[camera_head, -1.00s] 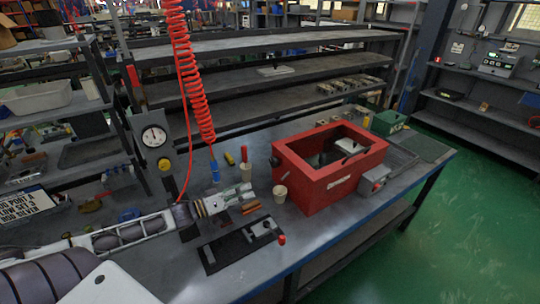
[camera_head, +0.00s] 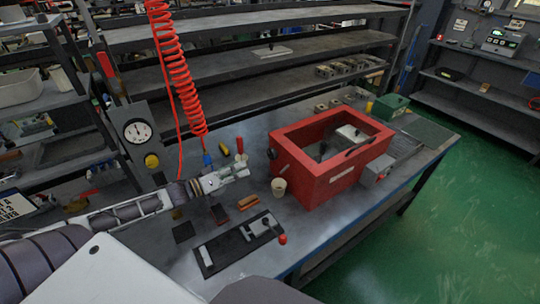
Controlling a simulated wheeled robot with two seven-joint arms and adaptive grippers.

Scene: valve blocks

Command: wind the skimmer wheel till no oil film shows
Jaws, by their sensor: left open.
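A red open-topped tank (camera_head: 316,188) stands on the workbench, right of the middle. A dark round knob or wheel (camera_head: 272,153) sits on its left side; I cannot tell for sure that it is the skimmer wheel. Inside the tank are a pale block (camera_head: 350,134) and dark parts. I cannot make out any oil film at this size. My left gripper (camera_head: 243,171) is open and empty, over the bench just left of the tank and apart from the knob. My right gripper is not in view.
A beige cup (camera_head: 279,187) stands between my left gripper and the tank. A black plate with fittings (camera_head: 225,252) lies in front, with a red-capped piece (camera_head: 283,239) beside it. A red coiled hose (camera_head: 178,70) hangs behind the gripper. A gauge post (camera_head: 139,145) stands left.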

